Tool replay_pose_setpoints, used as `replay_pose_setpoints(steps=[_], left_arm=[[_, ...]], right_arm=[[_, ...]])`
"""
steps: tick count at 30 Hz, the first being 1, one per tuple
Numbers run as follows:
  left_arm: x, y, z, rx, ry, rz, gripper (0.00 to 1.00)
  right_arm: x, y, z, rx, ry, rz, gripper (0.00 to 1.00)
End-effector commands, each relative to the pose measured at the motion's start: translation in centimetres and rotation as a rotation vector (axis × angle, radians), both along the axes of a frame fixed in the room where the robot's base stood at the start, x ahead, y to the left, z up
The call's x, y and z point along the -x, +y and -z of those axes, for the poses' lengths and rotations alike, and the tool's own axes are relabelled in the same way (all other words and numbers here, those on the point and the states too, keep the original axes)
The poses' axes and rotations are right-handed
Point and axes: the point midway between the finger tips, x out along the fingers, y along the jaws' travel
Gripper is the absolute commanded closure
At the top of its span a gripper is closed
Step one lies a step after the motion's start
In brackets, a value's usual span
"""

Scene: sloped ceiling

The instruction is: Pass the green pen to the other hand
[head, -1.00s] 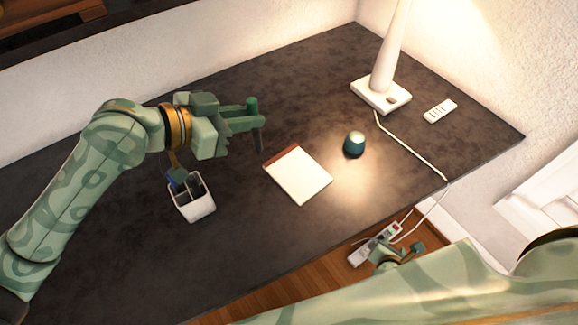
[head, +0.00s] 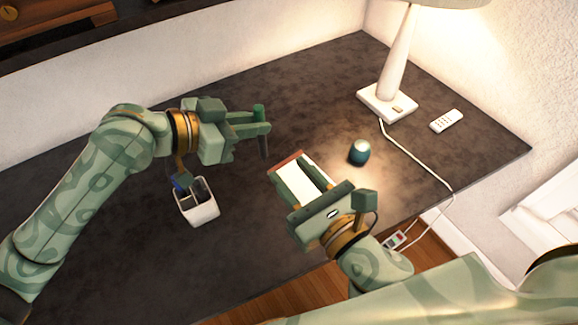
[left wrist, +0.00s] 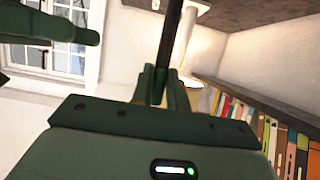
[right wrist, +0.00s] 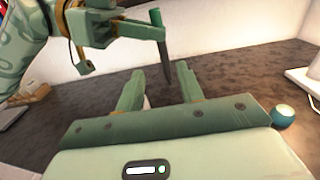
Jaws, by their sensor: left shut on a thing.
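The green pen (head: 264,146) has a green upper end and a dark lower body. My left gripper (head: 258,124) is shut on it near its green end and holds it upright above the desk. The pen also shows in the left wrist view (left wrist: 171,40) and the right wrist view (right wrist: 164,58). My right gripper (head: 290,167) is open and empty, below and to the right of the pen in the head view. In the right wrist view, the pen's lower end appears between the right fingertips (right wrist: 159,76), seemingly beyond them and apart.
A white pen holder (head: 204,212) stands below my left gripper. A notepad (head: 288,160) lies partly hidden under my right gripper. A teal round object (head: 359,152), a lamp (head: 388,103) with a cord and a remote (head: 446,120) are to the right. The far middle of the desk is clear.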

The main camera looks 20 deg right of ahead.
Motion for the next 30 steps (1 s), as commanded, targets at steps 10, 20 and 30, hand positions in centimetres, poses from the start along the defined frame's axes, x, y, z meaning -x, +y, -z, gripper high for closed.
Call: replay_pose_setpoints(steps=[10,20,30], left_arm=[[0.0,0.0,0.0,0.0,0.0,0.0,1.0],[0.0,0.0,0.0,0.0,0.0,0.0,1.0],[0.0,0.0,0.0,0.0,0.0,0.0,1.0]], right_arm=[[-5.2,2.0,-0.4,-0.007,-0.008,-0.01,0.62],[-10.3,3.6,-0.2,-0.005,-0.004,-0.009,0.62],[-11.2,3.8,-0.2,-0.006,-0.002,-0.009,0.62]])
